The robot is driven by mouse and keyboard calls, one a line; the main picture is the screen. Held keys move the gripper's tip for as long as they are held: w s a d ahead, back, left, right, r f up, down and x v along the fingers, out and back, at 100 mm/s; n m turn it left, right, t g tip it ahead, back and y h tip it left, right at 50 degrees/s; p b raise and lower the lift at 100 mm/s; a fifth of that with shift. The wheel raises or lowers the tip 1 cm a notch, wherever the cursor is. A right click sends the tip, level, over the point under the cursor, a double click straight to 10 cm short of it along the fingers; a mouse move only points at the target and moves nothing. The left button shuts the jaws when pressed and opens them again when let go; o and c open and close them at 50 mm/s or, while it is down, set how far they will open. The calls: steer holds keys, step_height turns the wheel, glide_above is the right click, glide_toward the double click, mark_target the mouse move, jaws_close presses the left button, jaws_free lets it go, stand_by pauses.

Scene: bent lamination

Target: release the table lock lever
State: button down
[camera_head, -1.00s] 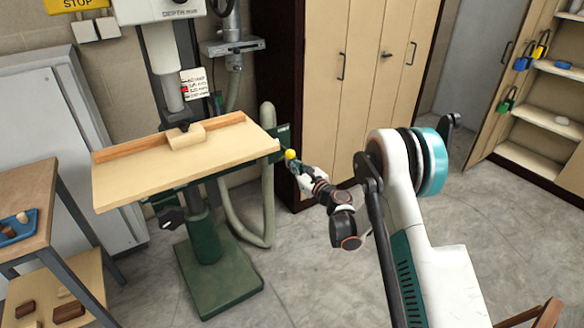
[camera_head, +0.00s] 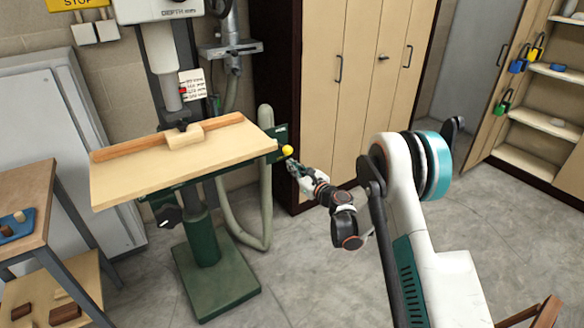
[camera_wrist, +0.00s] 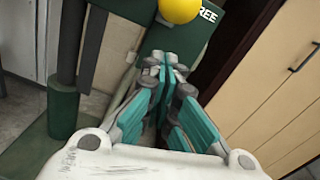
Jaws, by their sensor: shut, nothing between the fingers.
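The lock lever's yellow ball knob (camera_head: 287,150) is at the right end of the drill press table (camera_head: 140,178). In the wrist view the knob (camera_wrist: 179,10) is at the top edge, in front of a green plate (camera_wrist: 205,22) whose visible lettering reads "REE". The lever's rod is mostly hidden. My gripper (camera_head: 291,163) is just below and right of the knob in the head view. In the wrist view my teal-padded gripper (camera_wrist: 166,62) is shut and empty, its tips just below the knob. I cannot tell whether they touch it.
A grey hose (camera_head: 266,190) hangs behind the table's right end. Tall wooden cabinets (camera_head: 317,100) stand behind my gripper. A dark knob (camera_head: 168,214) sits under the table, and the green column base (camera_head: 217,275) is on the floor. Open floor lies to the right.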

steer(key=f+p+v, duration=0.1)
steer(key=p+v, duration=0.2)
steer(key=v, duration=0.7)
steer(key=s+d+r+n+g+h, duration=0.1)
steer(key=s+r+n+g+h, duration=0.1)
steer(key=s+r+n, duration=0.65)
steer(key=s+d+r+n+g+h, duration=0.15)
steer(key=s+r+n, duration=0.3)
steer(key=r, duration=0.65)
steer(key=s+d+n+g+h, duration=0.1)
steer(key=s+d+n, duration=0.3)
steer(key=s, duration=0.6)
steer(key=s+d+n+g+h, duration=0.1)
steer(key=s+d+n+h, duration=0.3)
steer(key=s, duration=0.6)
steer(key=s+d+r+n+g+h, duration=0.1)
steer(key=s+d+n, duration=0.3)
steer(key=s, duration=0.6)
steer(key=shift+d+n+g+h, duration=0.25)
steer(key=shift+n+g+h, duration=0.2)
steer(key=shift+n+h, duration=0.25)
